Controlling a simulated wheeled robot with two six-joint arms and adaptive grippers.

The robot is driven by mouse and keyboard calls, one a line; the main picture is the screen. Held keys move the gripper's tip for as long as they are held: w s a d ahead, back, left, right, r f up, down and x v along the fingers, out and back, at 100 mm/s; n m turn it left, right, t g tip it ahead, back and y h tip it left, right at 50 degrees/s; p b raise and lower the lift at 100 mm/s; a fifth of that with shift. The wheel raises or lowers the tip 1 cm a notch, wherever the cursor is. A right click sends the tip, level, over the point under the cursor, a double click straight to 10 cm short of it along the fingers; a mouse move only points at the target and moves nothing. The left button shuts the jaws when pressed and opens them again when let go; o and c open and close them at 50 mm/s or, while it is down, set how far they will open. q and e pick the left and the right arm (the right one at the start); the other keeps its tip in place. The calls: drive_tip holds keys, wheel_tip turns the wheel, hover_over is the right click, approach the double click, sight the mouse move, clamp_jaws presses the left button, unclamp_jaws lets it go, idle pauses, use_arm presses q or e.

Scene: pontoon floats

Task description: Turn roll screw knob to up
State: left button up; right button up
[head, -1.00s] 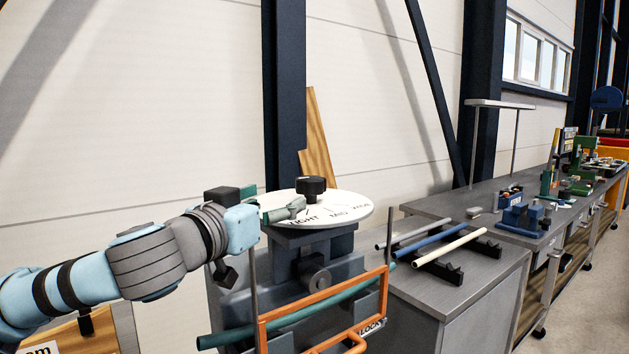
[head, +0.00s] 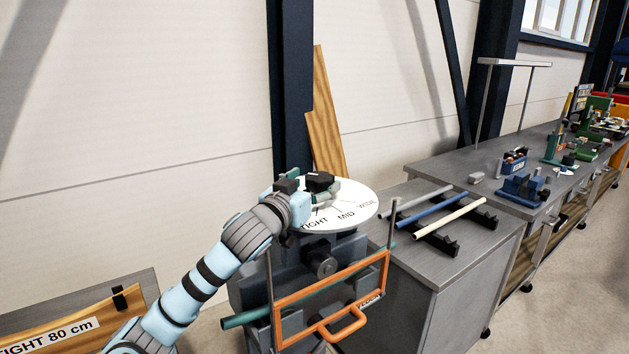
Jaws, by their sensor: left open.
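The black roll screw knob (head: 319,181) sits on a white round dial (head: 358,208) marked TIGHT, MID and WIDE. The dial lies on top of a grey bender machine (head: 322,266). My left gripper (head: 326,190) is at the knob, coming in from the left, with its greenish fingers low over the dial and beside the knob. It is open. One finger shows in front of the knob; the far one is partly hidden, so contact cannot be told. The knob's pointing direction is unclear. My right gripper is not in view.
An orange guard frame (head: 279,308) with a handle stands at the machine's front, a green tube (head: 240,320) behind it. A grey bench to the right holds several tubes on black racks (head: 437,240). A wooden TIGHT 80 cm board (head: 85,312) is at lower left.

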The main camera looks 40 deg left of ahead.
sight(320, 186)
use_arm(q)
drive_tip(key=shift+a+f, duration=0.1)
drive_tip(key=shift+a, duration=0.05)
drive_tip(key=shift+s+d, duration=0.2)
drive_tip(key=shift+c, duration=0.4)
drive_tip(key=shift+s+d+r, duration=0.15)
drive_tip(key=shift+d+r, duration=0.15)
drive_tip(key=shift+d, duration=0.2)
drive_tip(key=shift+s+d+r, duration=0.1)
drive_tip(key=shift+d+r, duration=0.2)
drive_tip(key=shift+d, duration=0.2)
drive_tip(key=c, duration=1)
drive_tip(key=shift+a+f, duration=0.1)
drive_tip(key=shift+a, duration=0.2)
drive_tip(key=shift+c, duration=0.3)
drive_tip(key=shift+d, duration=0.1)
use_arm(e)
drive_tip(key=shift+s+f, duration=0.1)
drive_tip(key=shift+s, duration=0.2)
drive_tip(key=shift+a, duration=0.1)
